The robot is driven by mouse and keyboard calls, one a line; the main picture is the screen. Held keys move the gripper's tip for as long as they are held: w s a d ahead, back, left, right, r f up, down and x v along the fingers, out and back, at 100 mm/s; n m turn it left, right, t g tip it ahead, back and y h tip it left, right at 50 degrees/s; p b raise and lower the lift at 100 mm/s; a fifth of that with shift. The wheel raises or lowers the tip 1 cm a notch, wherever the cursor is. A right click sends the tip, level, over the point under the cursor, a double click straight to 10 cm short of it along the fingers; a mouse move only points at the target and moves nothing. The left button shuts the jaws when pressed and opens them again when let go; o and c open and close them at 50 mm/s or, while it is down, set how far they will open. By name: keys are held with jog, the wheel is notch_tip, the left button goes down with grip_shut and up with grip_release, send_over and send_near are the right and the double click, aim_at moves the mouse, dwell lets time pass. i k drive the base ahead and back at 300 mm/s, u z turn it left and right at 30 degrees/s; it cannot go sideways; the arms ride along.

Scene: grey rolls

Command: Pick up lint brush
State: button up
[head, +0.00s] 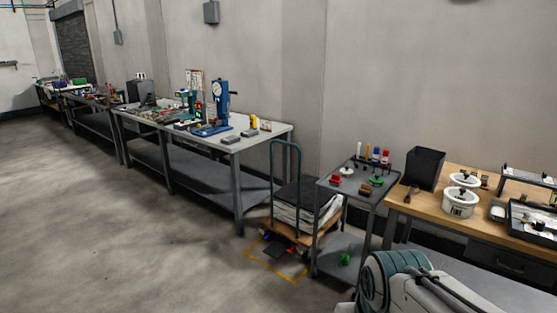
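A small dark item with a handle, which looks like the lint brush (411,193), lies near the left end of the wooden workbench (428,208), in front of a black bin. It is too small to be sure what it is. A brown block-like item (365,190) lies on the grey cart to its left; I cannot tell if it is a brush. My arm shows at the bottom right, below the bench, but my gripper is not in view.
The black bin (425,168) and two white tubs (459,203) stand on the bench. The grey cart (338,187) holds small coloured items. A trolley (290,228) with stacked sheets stands left of it. A long grey workbench (270,138) lines the wall. Floor at left is clear.

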aim_at(364, 190)
jog(key=u, duration=0.45)
jog(key=i, duration=1.75)
jog(key=z, duration=0.3)
jog(key=i, duration=1.2)
jog(key=z, duration=1.4)
jog(key=i, duration=0.7)
jog(key=z, duration=0.7)
